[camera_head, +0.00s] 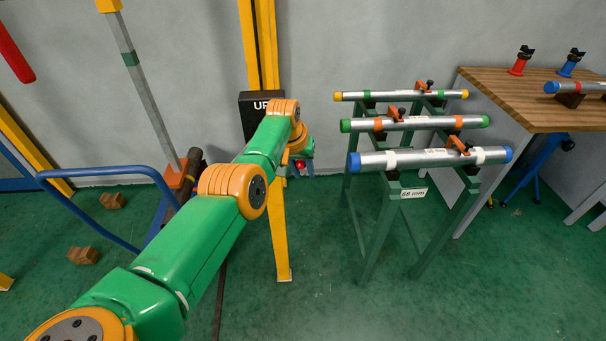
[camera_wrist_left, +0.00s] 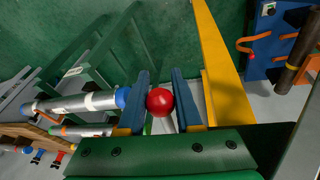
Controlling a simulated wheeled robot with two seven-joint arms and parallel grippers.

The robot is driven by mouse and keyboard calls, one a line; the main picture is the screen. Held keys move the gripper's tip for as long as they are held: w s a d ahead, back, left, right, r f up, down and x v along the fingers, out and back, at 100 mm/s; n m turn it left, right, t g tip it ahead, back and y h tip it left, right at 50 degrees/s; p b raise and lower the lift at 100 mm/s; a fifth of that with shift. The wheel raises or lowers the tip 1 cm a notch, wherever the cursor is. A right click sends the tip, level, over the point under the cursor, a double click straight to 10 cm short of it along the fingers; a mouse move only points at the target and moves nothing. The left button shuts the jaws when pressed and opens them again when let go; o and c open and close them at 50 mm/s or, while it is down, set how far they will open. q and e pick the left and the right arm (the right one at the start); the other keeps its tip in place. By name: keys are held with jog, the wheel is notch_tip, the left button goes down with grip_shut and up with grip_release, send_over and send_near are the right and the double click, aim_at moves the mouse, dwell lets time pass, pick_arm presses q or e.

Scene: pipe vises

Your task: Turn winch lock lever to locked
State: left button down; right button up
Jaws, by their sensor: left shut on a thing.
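The winch lock lever shows only as its round red knob (camera_head: 299,165), low on the yellow post; it also shows in the left wrist view (camera_wrist_left: 160,102). My left gripper (camera_head: 300,172) is shut on the knob. In the left wrist view its two blue fingers stand on either side of the ball. The lever's shaft is mostly hidden behind the knob, and I cannot tell its angle. The winch body is hidden behind my left arm in the head view. My right gripper is not in view.
A green rack (camera_head: 386,215) with three capped pipes and a "68 mm" label stands right of the post. A wooden-topped bench (camera_head: 520,95) is at far right. A blue tube-frame cart (camera_head: 95,172) and wooden blocks (camera_head: 83,255) are at left. The front right floor is clear.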

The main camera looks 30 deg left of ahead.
aim_at(300, 161)
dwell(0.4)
pick_arm(q)
jog(key=c, duration=0.6)
grip_release()
jog(key=p+v, duration=0.2)
jog(key=p, duration=0.1)
jog(key=shift+w+r, duration=0.1)
jog(key=shift+r, duration=0.25)
jog(key=shift+r+p, duration=0.3)
jog(key=shift+p, duration=0.1)
jog(key=shift+s+v, duration=0.2)
jog(key=shift+v, duration=1.7)
jog(key=shift+f, duration=0.1)
